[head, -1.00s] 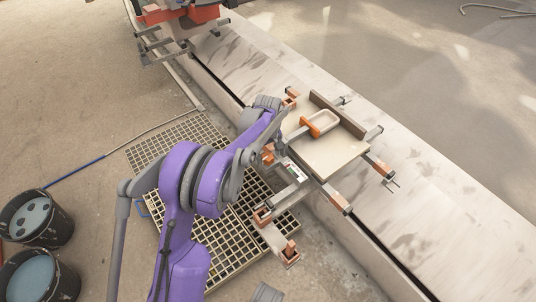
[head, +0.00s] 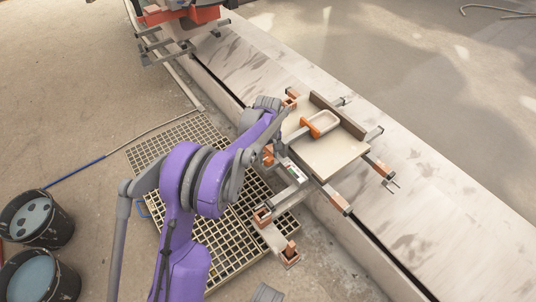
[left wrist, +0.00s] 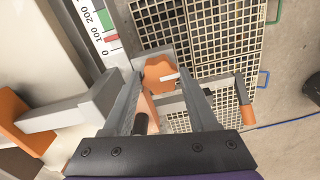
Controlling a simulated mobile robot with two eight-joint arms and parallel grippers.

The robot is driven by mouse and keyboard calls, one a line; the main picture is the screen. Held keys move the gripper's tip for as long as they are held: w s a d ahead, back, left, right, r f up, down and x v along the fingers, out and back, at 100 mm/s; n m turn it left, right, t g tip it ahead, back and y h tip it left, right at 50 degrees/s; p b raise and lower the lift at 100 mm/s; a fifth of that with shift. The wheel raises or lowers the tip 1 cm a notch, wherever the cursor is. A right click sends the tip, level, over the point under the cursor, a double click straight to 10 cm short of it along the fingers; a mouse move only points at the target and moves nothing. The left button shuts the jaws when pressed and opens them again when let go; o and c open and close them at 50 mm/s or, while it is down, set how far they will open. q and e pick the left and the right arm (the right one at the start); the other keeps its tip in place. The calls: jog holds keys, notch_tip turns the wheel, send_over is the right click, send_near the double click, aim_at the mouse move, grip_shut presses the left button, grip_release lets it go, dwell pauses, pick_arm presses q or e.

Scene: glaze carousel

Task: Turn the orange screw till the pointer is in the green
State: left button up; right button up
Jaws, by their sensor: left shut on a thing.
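The orange screw (left wrist: 159,74) has a lobed head and shows between the fingers in the left wrist view. My left gripper (left wrist: 160,66) is shut on it, one finger on each side. Left of it is a white scale (left wrist: 93,24) marked 0, 100, 200, with a green band (left wrist: 105,19). A small red mark (left wrist: 112,39), perhaps the pointer, sits just below the green, between 0 and 100. In the head view the scale (head: 292,170) is tiny, and my arm partly hides the screw. My right gripper is not in view.
A board (head: 332,150) with an orange-handled tool (head: 314,125) lies on the clamp frame across the pale ledge (head: 435,205). A floor grating (head: 222,240) lies below. Two buckets (head: 38,218) stand at lower left. A blue-ended rod (head: 75,171) lies on the floor.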

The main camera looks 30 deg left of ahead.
aim_at(268, 156)
pick_arm(q)
jog(key=m, duration=0.3)
jog(key=shift+m+p, duration=0.3)
jog(key=m, duration=0.4)
jog(key=shift+p, duration=0.3)
jog(key=shift+m, duration=0.3)
jog(key=o, duration=1.4)
jog(key=shift+r, duration=0.1)
notch_tip(268, 156, up, 11)
jog(key=shift+f+p, duration=0.15)
jog(key=shift+p, duration=1.05)
